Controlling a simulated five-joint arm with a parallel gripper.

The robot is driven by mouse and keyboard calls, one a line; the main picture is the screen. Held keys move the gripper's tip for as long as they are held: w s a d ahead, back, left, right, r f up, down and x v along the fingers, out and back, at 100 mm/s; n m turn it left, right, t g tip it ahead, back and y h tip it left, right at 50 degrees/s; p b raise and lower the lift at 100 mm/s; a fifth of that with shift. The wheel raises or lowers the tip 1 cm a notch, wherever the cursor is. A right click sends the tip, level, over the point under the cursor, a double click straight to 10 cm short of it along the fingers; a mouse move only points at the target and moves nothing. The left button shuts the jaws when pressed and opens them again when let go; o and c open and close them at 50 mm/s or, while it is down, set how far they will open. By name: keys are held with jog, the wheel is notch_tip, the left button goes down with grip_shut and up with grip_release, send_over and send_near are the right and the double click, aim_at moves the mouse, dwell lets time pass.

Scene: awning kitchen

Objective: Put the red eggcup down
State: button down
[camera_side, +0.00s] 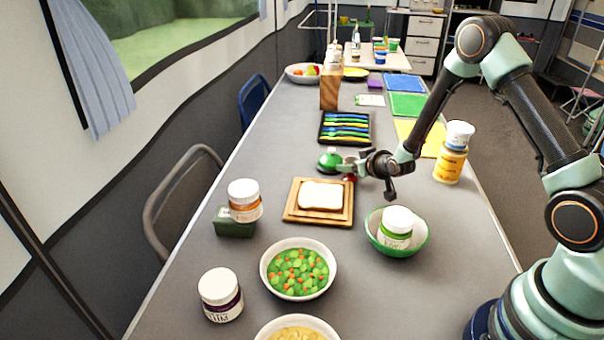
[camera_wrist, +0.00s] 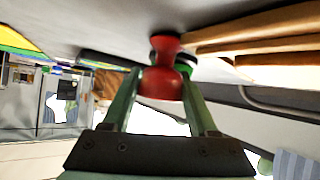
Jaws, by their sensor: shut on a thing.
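The red eggcup (camera_wrist: 163,80) sits between the two fingers of my gripper (camera_wrist: 165,85) in the wrist view, which shows the scene upside down. The gripper is shut on it. In the side view only a small dark red part of the eggcup (camera_side: 349,178) shows under my gripper (camera_side: 347,167), close above the grey table or on it; I cannot tell which. A green round thing (camera_side: 329,160) is just left of the gripper, and part of it shows behind the eggcup in the wrist view.
A wooden board with bread (camera_side: 321,196) lies just in front of the gripper. A tray of coloured utensils (camera_side: 345,128) is behind it. A green bowl holding a jar (camera_side: 381,243) and a yellow-labelled bottle (camera_side: 452,160) stand to the right. Bare table lies between the green thing and the tray.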

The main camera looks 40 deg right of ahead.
jog(key=shift+f, duration=0.1)
jog(key=shift+c, duration=0.9)
grip_release()
